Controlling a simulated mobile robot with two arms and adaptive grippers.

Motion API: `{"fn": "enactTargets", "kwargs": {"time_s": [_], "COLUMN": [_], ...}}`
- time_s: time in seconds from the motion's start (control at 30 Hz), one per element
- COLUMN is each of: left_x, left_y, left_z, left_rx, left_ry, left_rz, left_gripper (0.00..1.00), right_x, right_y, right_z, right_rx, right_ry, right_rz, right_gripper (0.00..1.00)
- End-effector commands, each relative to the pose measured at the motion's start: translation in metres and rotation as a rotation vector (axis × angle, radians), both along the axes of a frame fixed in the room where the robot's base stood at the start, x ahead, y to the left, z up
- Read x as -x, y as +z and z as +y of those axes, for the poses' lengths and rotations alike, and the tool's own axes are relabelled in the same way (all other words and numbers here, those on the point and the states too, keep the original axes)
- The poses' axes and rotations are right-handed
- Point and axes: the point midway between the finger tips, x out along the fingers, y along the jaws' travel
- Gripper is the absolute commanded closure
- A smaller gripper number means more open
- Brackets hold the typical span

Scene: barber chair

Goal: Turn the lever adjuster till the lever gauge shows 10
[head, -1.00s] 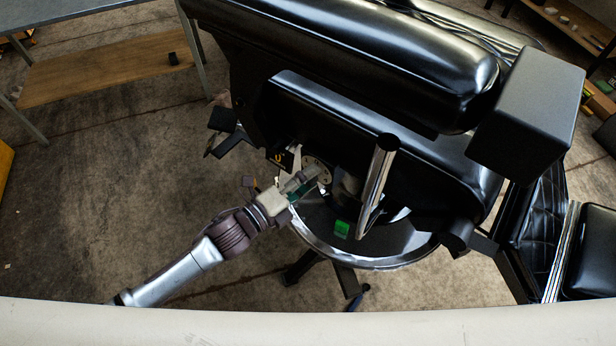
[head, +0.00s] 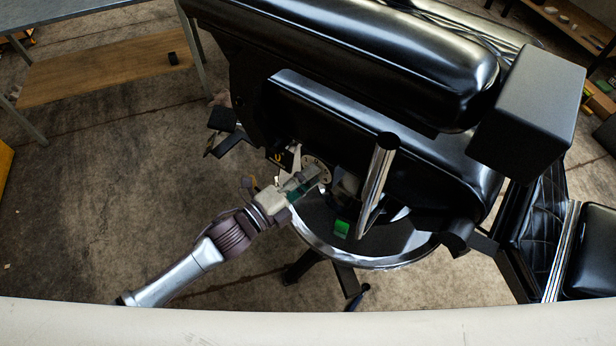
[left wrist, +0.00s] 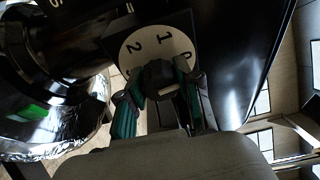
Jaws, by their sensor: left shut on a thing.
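The lever adjuster is a dark round knob (left wrist: 160,80) on a white dial marked 0, 1 and 2 (left wrist: 150,45) in the left wrist view. My left gripper (left wrist: 158,98) has its green-padded fingers on either side of the knob, shut on it. In the head view the gripper (head: 306,180) reaches the white dial (head: 322,166) under the chair's side and hides most of the knob. A small black gauge box (head: 284,157) with a yellow digit sits just above it. The digit is too small to read surely. My right gripper is not in view.
A chrome lever (head: 378,178) stands up right of the dial. The black chair seat (head: 360,140) overhangs it. A round chrome base (head: 390,262) with a green patch (head: 341,229) lies below. Floor at the left is open.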

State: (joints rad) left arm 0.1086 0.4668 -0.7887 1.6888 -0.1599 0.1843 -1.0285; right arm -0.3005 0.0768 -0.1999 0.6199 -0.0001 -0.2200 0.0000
Motion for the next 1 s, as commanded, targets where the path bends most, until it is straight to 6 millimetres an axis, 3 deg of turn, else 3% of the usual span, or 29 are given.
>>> {"fn": "enactTargets", "kwargs": {"time_s": [1.0], "left_x": [-0.0001], "left_y": [0.0000], "left_z": [0.0000], "left_rx": [0.757], "left_ry": [0.002], "left_rz": [0.572], "left_gripper": [1.00], "right_x": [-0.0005], "right_y": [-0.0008], "right_z": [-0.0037], "right_rx": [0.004], "right_ry": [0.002], "right_rz": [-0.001], "right_gripper": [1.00]}}
